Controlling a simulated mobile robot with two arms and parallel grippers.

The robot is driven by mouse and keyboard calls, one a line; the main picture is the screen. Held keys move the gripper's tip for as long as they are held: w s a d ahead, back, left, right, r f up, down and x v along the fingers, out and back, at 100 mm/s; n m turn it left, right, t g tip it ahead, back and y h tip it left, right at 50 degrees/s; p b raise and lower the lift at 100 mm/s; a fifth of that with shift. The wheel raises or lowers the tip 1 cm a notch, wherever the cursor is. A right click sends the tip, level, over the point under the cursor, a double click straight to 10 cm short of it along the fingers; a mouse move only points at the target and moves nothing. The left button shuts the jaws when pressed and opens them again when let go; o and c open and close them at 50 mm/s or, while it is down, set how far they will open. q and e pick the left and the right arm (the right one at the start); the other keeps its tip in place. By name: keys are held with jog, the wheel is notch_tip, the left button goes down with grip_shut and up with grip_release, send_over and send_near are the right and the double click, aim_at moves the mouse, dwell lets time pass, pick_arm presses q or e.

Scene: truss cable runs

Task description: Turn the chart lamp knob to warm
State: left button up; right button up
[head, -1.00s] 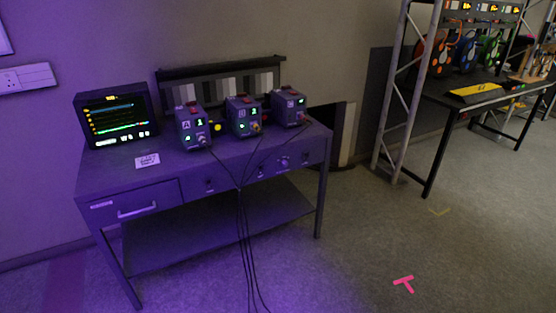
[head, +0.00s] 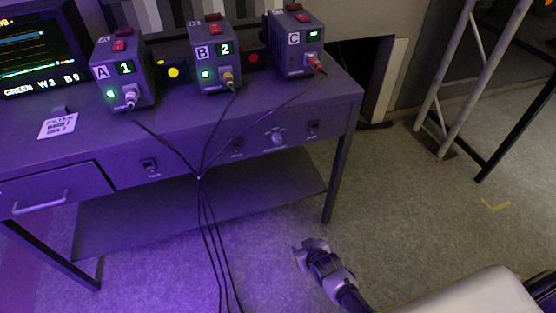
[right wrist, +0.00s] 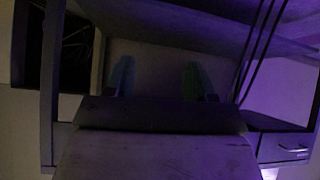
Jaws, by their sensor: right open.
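A round pale knob (head: 276,137) sits on the front apron of the desk, right of centre in the head view. Its label and pointer setting are too small to read, so I cannot tell which setting it is at. My right gripper (head: 309,245) is in front of the desk, below and slightly right of the knob, well apart from it. It is open and empty; its two fingers also show spread in the right wrist view (right wrist: 158,80), facing the dark space under the desk. The knob cannot be made out there. My left gripper is not in view.
The desk (head: 185,148) carries boxes A (head: 122,82), B (head: 214,65) and C (head: 296,50). Dark cables (head: 199,200) hang in front of the apron, left of the knob. Small switches (head: 313,129) flank the knob. A truss leg (head: 470,85) stands right; open floor lies between.

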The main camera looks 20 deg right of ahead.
jog(key=w+r+t+b, duration=0.45)
jog(key=w+r, duration=0.25)
jog(key=w, duration=0.2)
jog(key=t+b, duration=0.4)
jog(key=b, duration=0.4)
send_near(278, 142)
jog(key=w+b, duration=0.2)
jog(key=w, duration=0.5)
jog(key=shift+w+a+f+b, duration=0.1)
jog(key=shift+w+a+b, duration=0.05)
jog(key=shift+w+b, duration=0.15)
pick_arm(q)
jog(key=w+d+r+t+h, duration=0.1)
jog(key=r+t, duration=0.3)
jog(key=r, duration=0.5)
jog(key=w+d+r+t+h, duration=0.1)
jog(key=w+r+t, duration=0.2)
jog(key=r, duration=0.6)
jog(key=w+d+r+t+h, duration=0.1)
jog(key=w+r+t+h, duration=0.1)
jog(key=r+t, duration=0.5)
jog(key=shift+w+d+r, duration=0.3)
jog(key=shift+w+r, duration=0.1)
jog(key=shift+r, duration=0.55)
pick_arm(e)
jog(key=shift+w, duration=0.85)
